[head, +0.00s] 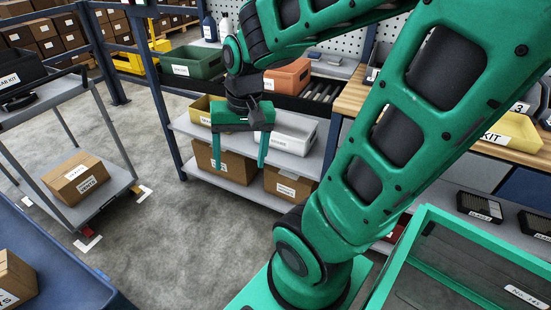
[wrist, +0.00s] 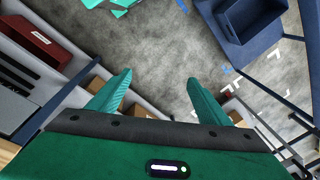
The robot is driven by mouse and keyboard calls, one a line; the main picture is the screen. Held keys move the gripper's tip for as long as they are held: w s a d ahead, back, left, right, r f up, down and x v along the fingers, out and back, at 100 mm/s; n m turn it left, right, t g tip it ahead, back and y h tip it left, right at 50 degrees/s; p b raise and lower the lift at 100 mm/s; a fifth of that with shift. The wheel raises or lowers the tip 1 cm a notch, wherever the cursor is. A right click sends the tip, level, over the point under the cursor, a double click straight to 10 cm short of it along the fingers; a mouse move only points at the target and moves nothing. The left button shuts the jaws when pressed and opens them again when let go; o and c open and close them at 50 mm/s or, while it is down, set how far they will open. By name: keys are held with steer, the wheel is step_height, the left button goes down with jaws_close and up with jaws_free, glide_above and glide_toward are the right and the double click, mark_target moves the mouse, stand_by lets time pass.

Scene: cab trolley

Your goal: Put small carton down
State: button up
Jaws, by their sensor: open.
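My gripper (head: 241,166) is open, with nothing between its fingers. It hangs in the air in front of the shelf rack in the head view. The wrist view also shows its two green fingers (wrist: 160,80) spread apart over grey floor. A brown carton with a white label (head: 80,179) rests on the lower deck of the trolley (head: 62,203) at the left, well apart from my gripper. Another carton (head: 15,281) shows partly in a blue bin at the lower left. I cannot tell for sure which one is the small carton.
The rack's lower shelf (head: 238,183) holds several cartons; yellow and white bins (head: 287,136) stand above. Green and orange bins (head: 288,78) are higher up. A wooden bench (head: 437,121) is at the right. The floor (head: 150,110) between trolley and rack is clear.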

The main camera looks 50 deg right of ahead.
steer(key=s+d+r+n+g, duration=0.1)
steer(key=s+d, duration=0.4)
steer(key=s, duration=0.4)
steer(key=shift+s+r+g, duration=0.25)
steer(key=shift+s+g, duration=0.05)
steer(key=shift+s, duration=0.1)
steer(key=shift+w+f+h, duration=0.25)
steer(key=shift+w+h, duration=0.05)
steer(key=shift+w, duration=0.25)
